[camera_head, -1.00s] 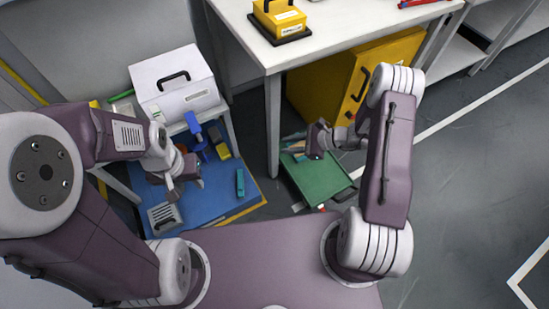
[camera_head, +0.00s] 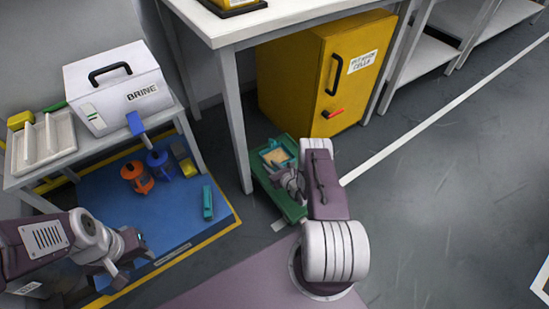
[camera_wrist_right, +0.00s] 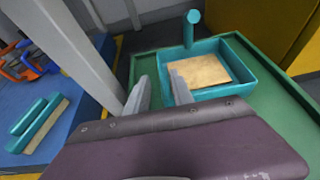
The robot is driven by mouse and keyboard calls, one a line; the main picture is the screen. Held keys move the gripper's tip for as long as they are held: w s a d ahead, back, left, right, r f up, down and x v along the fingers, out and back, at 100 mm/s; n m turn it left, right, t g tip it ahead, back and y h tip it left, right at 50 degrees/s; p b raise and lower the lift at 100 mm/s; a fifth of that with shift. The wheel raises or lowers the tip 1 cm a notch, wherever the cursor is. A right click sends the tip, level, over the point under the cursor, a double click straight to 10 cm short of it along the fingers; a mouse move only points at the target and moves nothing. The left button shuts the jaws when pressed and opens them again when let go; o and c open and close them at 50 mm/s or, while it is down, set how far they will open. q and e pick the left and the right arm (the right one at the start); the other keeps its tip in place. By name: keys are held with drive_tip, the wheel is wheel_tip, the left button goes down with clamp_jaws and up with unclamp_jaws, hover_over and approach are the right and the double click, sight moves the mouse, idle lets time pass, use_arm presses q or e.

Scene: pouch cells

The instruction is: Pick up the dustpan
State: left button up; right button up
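The dustpan (camera_head: 278,153) is a teal, shallow pan with a tan patch on its floor, lying on a green tray (camera_head: 262,187). In the right wrist view the dustpan (camera_wrist_right: 244,70) has an upright teal handle (camera_wrist_right: 192,28) at its far side. My right gripper (camera_wrist_right: 160,88) is open, its two fingers apart at the pan's near left edge; whether they touch it I cannot tell. In the head view my right gripper (camera_head: 288,178) is over the green tray. My left gripper (camera_head: 128,258) is at the lower left over the blue mat, its fingers unclear.
A teal brush (camera_head: 208,202) lies on the blue mat (camera_head: 180,225) near orange and blue items. A white table leg (camera_head: 238,130) stands close left of the green tray. A yellow cabinet (camera_head: 300,80) is behind it. A white BRINE box (camera_head: 118,90) sits on a side table. Floor at right is clear.

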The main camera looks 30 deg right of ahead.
sight(265, 162)
drive_tip(key=b+x, duration=0.4)
drive_tip(key=shift+w+f, duration=0.15)
drive_tip(key=shift+f, duration=0.05)
drive_tip(key=shift+w, duration=0.3)
drive_tip(key=shift+r, duration=0.2)
clamp_jaws()
idle(0.7)
